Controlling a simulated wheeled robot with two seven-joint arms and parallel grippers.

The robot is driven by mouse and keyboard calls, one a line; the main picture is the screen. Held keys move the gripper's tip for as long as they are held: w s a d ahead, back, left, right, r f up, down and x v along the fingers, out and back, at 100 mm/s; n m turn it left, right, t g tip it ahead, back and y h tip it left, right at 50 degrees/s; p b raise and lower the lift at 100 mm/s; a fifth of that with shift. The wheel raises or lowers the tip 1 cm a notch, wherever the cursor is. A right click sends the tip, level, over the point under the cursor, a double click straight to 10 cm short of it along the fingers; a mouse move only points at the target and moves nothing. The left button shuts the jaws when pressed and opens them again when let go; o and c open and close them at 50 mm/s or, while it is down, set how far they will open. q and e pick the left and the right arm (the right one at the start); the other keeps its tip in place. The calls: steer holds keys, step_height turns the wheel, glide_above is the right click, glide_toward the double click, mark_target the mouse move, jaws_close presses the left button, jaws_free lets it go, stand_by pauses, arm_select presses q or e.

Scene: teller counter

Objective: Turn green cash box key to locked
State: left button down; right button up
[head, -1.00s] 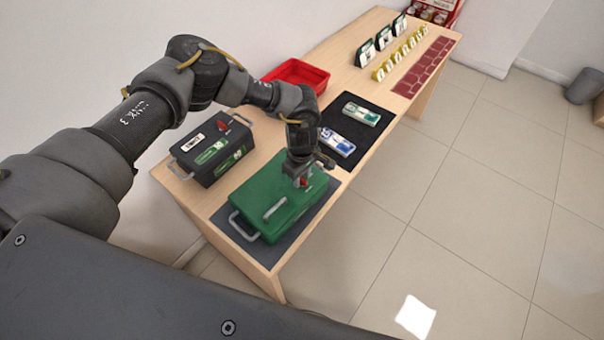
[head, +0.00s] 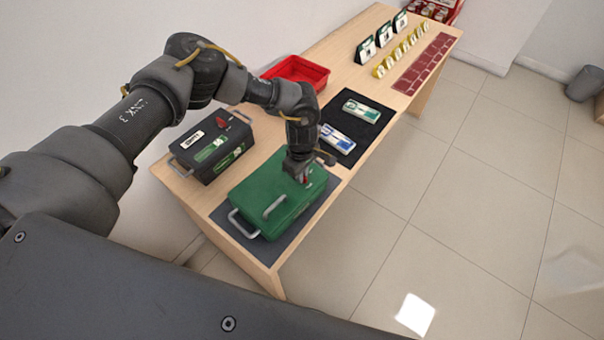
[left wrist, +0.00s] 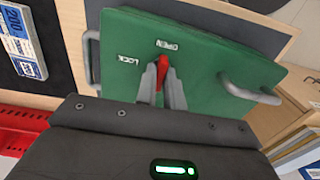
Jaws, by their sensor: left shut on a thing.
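The green cash box (head: 285,201) sits closed on a dark mat near the front end of the table; it also shows in the left wrist view (left wrist: 215,60). Its red key (left wrist: 163,68) is on the lid, with its visible end just below the OPEN mark (left wrist: 167,44). The LOCK mark (left wrist: 128,59) is to the left of it. My left gripper (left wrist: 162,85) is shut on the red key, one finger on each side. In the head view the left gripper (head: 302,176) is over the lid's far part and mostly hides the key. My right gripper is not in view.
A black cash box (head: 210,150) with a red key stands left of the green one. A red tray (head: 297,70) is behind. Banknote bundles (head: 362,110) lie on a black mat beyond. Several yellow items (head: 400,52) and small signs stand at the far end.

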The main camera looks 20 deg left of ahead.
arm_select(q)
steer(key=n+b, duration=0.3)
steer(key=shift+f+n, duration=0.25)
steer(key=shift+n, duration=0.05)
steer(key=n+b, duration=0.3)
steer(key=n, duration=0.1)
steer(key=shift+r+n, duration=0.1)
steer(key=shift+n, duration=0.2)
steer(key=n+b, duration=0.1)
steer(key=n, duration=0.3)
steer(key=shift+r+n, duration=0.1)
steer(key=shift+n, duration=0.2)
steer(key=shift+n+b, duration=0.4)
steer(key=shift+n, duration=1.8)
steer(key=shift+r, duration=0.1)
steer(key=c, duration=1.5)
jaws_free()
